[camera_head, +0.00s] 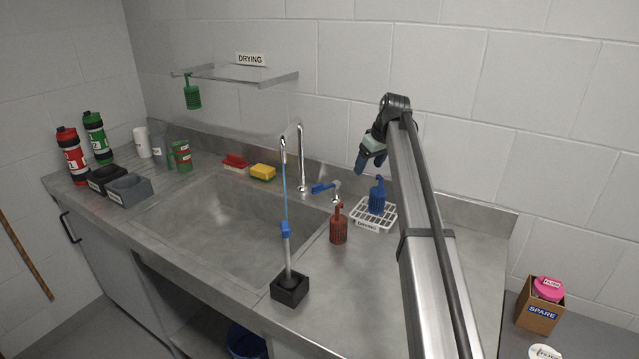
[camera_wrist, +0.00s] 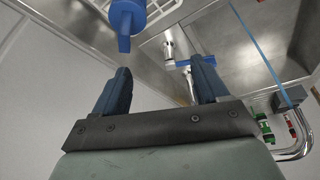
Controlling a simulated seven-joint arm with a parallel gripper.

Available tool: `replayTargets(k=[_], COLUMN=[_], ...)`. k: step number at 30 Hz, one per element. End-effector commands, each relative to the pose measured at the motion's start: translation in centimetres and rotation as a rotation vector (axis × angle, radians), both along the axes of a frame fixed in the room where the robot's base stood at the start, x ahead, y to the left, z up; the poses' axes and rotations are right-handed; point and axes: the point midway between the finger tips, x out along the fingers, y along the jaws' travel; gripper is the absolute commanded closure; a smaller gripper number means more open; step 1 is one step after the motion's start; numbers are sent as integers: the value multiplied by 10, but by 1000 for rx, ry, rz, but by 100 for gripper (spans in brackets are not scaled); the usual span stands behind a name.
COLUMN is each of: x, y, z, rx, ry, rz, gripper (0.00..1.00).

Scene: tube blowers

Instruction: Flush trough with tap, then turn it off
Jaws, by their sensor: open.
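The steel trough (camera_head: 225,225) is sunk in the counter. A chrome gooseneck tap (camera_head: 301,150) stands at its back edge, and its spout also shows in the wrist view (camera_wrist: 303,148). A thin blue line like a water stream (camera_head: 285,185) runs from the spout down toward the trough. The tap's blue lever (camera_head: 322,188) sits right of the gooseneck's base; it also appears in the wrist view (camera_wrist: 182,64), close to the right finger. My gripper (camera_head: 364,158) is open and empty, above and right of the lever, in front of the wall.
A black block (camera_head: 290,289) with an upright blue-topped rod is at the front edge. A steel shelf (camera_head: 262,78) hangs behind.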

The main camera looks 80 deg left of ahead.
Motion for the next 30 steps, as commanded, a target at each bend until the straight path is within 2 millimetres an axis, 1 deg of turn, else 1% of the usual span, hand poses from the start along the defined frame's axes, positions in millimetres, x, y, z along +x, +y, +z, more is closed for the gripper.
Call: replayTargets(k=[1, 3, 6, 9, 13, 17, 30], x=[-27, -56, -87, -105, -113, -114, -126], y=[15, 26, 37, 43, 46, 51, 77], z=[8, 16, 24, 28, 26, 14, -56], rx=[4, 7, 11, 12, 12, 11, 11], ry=[4, 8, 13, 18, 19, 19, 19], rz=[17, 30, 44, 51, 54, 54, 54], gripper=[27, 27, 27, 27, 27, 27, 27])
